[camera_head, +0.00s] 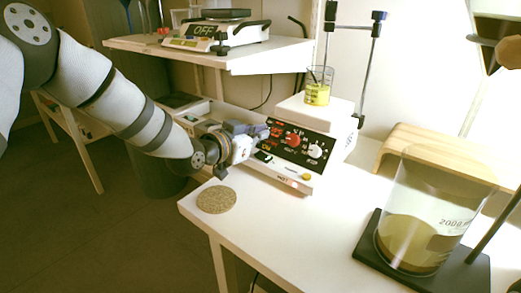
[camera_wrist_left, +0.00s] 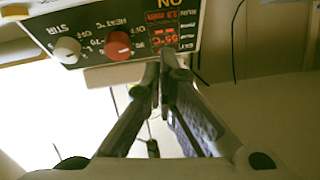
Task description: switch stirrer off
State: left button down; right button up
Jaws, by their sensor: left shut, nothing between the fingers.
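The hotplate stirrer (camera_head: 332,143) stands on the white table with a black control panel facing front left. The panel carries a red knob (camera_head: 292,141) and a white knob (camera_head: 315,151). The left wrist view shows the panel upside down, with the white knob (camera_wrist_left: 67,49) beside the STIR label, the red knob (camera_wrist_left: 120,46) by HEAT °C, and a lit red display (camera_wrist_left: 165,30). My left gripper (camera_head: 264,134) is shut and empty. Its fingertips (camera_wrist_left: 168,56) are at the display end of the panel; I cannot tell whether they touch it. My right gripper is out of view.
A beaker of yellow liquid (camera_head: 317,93) sits on the stirrer's plate. A large glass beaker (camera_head: 432,215) stands on a black base at the right, with a wooden stand (camera_head: 440,150) behind. A cork mat (camera_head: 216,199) lies near the front edge. A balance (camera_head: 203,36) stands on the shelf behind.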

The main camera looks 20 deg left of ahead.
aim_at(264, 156)
pick_arm(q)
jog(key=shift+w+a+f, duration=0.1)
jog(key=shift+w+f, duration=0.15)
jog(key=shift+f, duration=0.8)
jog(key=shift+w+f, duration=0.2)
jog(key=shift+f, duration=0.85)
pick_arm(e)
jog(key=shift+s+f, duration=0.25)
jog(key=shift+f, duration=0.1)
